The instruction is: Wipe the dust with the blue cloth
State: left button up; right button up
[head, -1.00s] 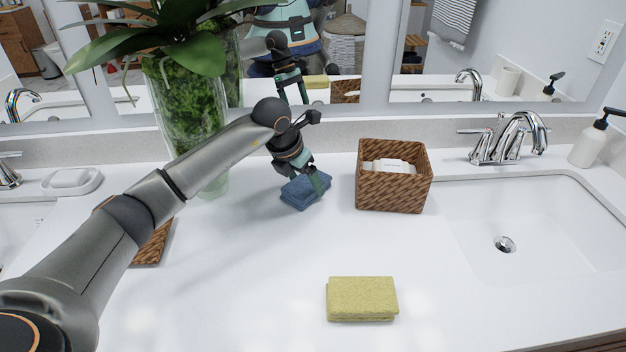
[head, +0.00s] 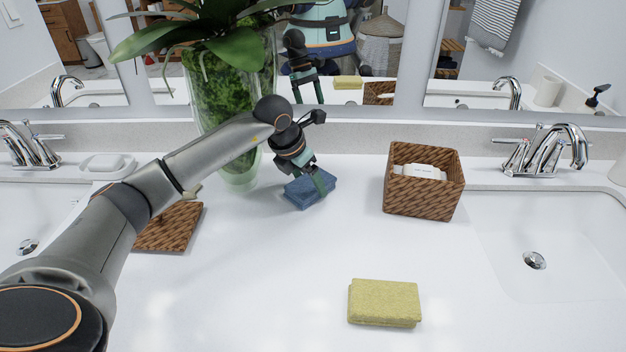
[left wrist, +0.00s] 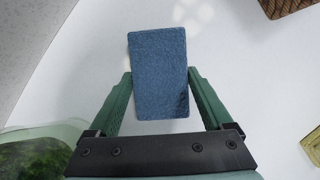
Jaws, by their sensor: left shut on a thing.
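The blue cloth (head: 310,190) is a folded block at or just above the white counter (head: 270,270), between the glass vase and the wicker basket. My left gripper (head: 318,181) is shut on it from above. In the left wrist view the blue cloth (left wrist: 158,75) lies between the two green fingers (left wrist: 160,105). I cannot tell if its underside touches the counter. I cannot make out any dust on the counter; only pale bright spots show. My right gripper is not in view.
A glass vase (head: 240,160) with a plant stands close left of the cloth. A wicker basket (head: 423,190) stands right. A yellow folded cloth or sponge (head: 384,302) lies in front. A wicker lid (head: 170,228) lies left, beside my arm.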

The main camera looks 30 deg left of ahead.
pick_arm(q)
jog(key=shift+f, duration=0.1)
jog(key=shift+r+p, duration=2.25)
jog(key=shift+r, duration=0.85)
jog(key=shift+r+p, duration=1.15)
jog(key=shift+r, duration=0.4)
jog(key=shift+a, duration=0.1)
